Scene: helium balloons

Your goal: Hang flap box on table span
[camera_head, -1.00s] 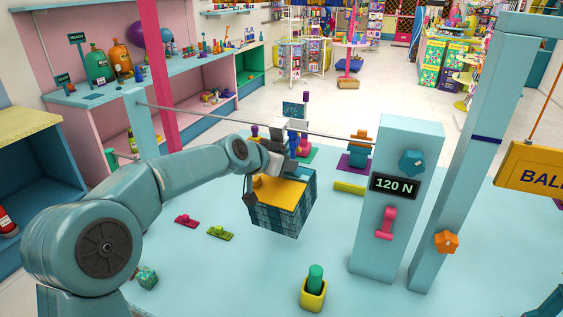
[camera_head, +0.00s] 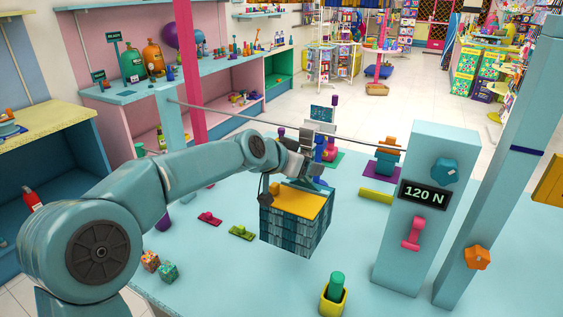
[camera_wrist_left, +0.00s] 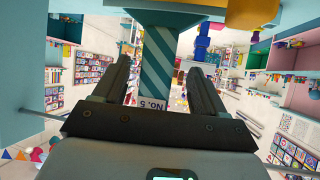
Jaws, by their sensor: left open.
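The flap box (camera_head: 290,228) is a dark teal plaid box with a yellow top (camera_head: 298,202), in the middle of the head view. Whether it rests on the table or hangs is unclear. The table span (camera_head: 235,115) is a thin grey rod from a pale blue post at left to the 120 N box, passing behind my left arm. My left gripper (camera_head: 316,180) is just above the flap box's top; contact cannot be told. In the left wrist view, my open left gripper (camera_wrist_left: 157,68) has its fingers on either side of a teal-and-white striped piece (camera_wrist_left: 158,62).
The 120 N box (camera_head: 425,215) with knobs stands at right beside a tall pale blue post (camera_head: 500,170). A yellow cup with a green peg (camera_head: 333,298) is in front. The pale blue table front is mostly clear.

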